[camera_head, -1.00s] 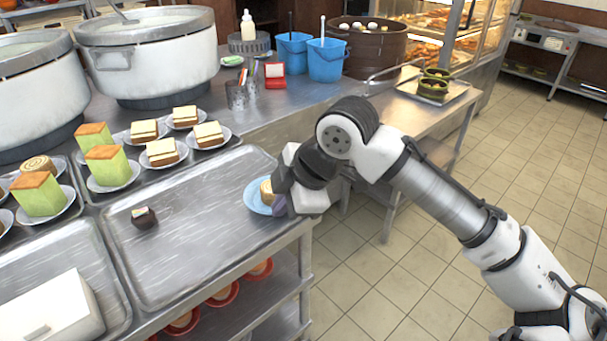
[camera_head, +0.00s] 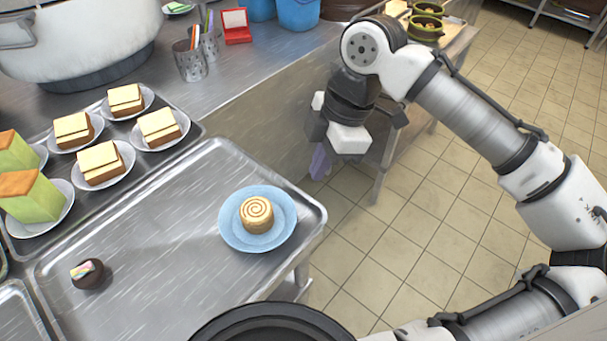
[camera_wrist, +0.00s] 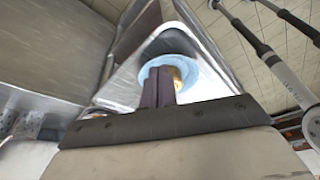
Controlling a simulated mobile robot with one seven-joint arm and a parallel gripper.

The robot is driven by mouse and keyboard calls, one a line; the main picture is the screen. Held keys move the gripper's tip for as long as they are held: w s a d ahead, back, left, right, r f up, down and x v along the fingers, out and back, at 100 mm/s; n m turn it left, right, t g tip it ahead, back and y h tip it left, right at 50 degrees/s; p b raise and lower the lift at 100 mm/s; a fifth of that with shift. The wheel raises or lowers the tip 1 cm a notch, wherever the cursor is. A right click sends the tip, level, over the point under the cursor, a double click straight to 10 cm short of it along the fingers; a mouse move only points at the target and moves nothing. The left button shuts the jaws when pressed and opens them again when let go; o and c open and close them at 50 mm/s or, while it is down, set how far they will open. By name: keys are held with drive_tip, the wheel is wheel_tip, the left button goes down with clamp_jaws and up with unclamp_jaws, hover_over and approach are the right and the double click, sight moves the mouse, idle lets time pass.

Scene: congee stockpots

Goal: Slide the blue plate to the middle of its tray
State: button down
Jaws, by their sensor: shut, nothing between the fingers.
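The blue plate (camera_head: 286,217) lies on the right end of a metal tray (camera_head: 150,245), close to its right rim. A round swirl-topped pastry (camera_head: 257,214) sits on the plate. My gripper (camera_head: 320,162) is shut and empty, with its purple-grey fingers pointing down. It appears beyond the tray's right rim, up and right of the plate, apart from it. In the wrist view the shut fingers (camera_wrist: 158,88) cover part of the plate (camera_wrist: 168,59) and the pastry.
A small dark chocolate cake (camera_head: 88,273) lies at the tray's left side. Left of the tray are several small plates with cakes. A big pot (camera_head: 90,40) and a metal cup (camera_head: 190,62) stand behind. The tray's middle is clear. Tiled floor lies to the right.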

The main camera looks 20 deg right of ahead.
sight(298, 213)
drive_tip(key=x, duration=0.9)
drive_tip(key=shift+a+f, duration=0.1)
drive_tip(key=shift+f, duration=0.2)
